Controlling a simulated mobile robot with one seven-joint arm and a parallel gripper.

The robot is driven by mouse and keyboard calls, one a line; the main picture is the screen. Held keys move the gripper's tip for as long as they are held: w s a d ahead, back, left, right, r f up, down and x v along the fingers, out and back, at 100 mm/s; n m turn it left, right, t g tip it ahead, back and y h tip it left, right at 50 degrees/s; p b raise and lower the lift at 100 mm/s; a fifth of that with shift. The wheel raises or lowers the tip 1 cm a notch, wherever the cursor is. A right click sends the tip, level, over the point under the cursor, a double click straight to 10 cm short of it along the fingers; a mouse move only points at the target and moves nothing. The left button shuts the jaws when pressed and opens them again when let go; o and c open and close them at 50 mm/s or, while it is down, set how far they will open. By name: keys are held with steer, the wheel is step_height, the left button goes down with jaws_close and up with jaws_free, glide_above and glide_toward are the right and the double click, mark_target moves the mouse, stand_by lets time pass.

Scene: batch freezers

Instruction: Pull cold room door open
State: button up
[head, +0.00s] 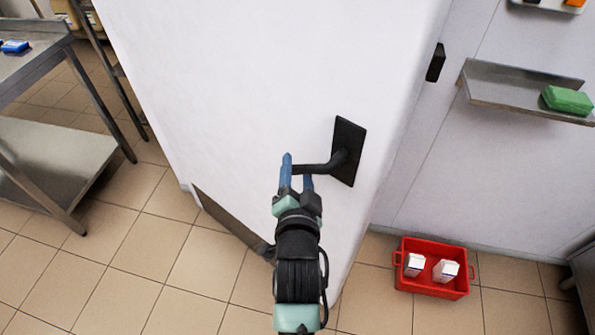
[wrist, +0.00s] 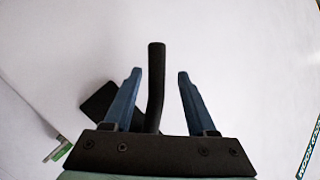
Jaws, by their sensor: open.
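The white cold room door (head: 230,90) fills the middle of the head view and stands out at an angle from the wall on the right. Its black lever handle (head: 322,168) reaches left from a black backplate (head: 350,140) near the door's right edge. My gripper (head: 297,168) is at the lever's free end, its blue fingers apart. In the wrist view, the lever (wrist: 155,85) runs up between the two open fingers, nearer the left one. I cannot tell whether either finger touches it. The backplate shows partly behind the left finger.
A black fitting (head: 435,62) is on the wall side. A metal shelf (head: 500,92) holds a green box (head: 568,99). A red crate (head: 430,289) with white cartons sits on the floor at right. A steel table (head: 50,60) stands left. Tiled floor (head: 120,270) at lower left is clear.

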steer(key=b+v, duration=0.1)
steer(key=v, duration=1.2)
